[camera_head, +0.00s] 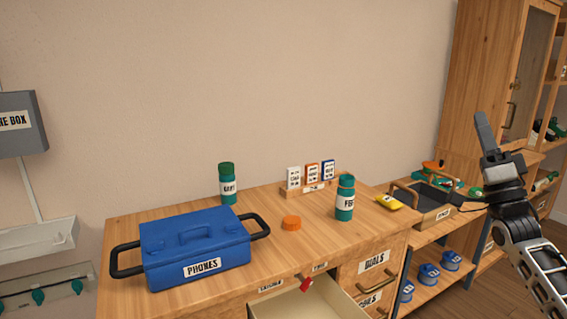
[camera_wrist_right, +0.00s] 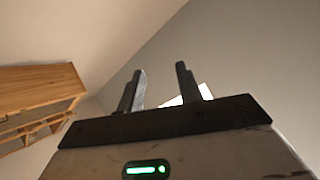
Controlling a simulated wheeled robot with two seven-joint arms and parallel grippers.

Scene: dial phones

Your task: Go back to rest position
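My right gripper (camera_head: 487,138) is raised at the right of the head view, pointing up, clear of the wooden desk (camera_head: 290,253) and in front of the tall cabinet. In the right wrist view my right gripper (camera_wrist_right: 160,92) shows two fingers spread apart with nothing between them. Behind them are only bare wall and ceiling, with a wooden cabinet (camera_wrist_right: 40,85) at the left. My left gripper shows in neither view.
A drawer (camera_head: 310,303) stands open at the front. A wooden tray (camera_head: 433,214) stands right.

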